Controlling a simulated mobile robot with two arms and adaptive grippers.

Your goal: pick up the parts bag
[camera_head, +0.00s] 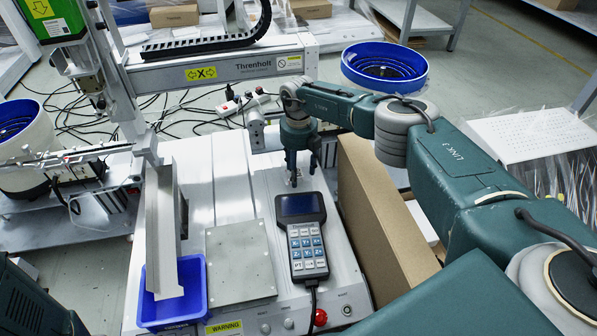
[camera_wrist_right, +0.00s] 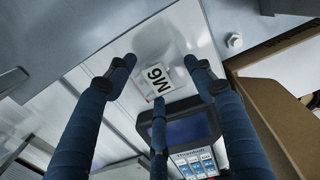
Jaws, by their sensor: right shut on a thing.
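The parts bag (camera_wrist_right: 155,80) is a small clear bag with a white label reading M6 in the right wrist view. In the head view it shows only as a small pale patch (camera_head: 293,179) below my right gripper (camera_head: 301,165), just behind the pendant. Whether the bag still touches the white machine bed (camera_head: 215,170) I cannot tell. My left gripper is not in view.
A handheld pendant (camera_head: 302,240) lies just in front of the bag. A metal plate (camera_head: 240,264), a blue bin (camera_head: 190,310) and a red button (camera_head: 320,317) are also close. A cardboard box (camera_head: 385,230) stands right of the bed. The gantry beam (camera_head: 215,68) crosses behind.

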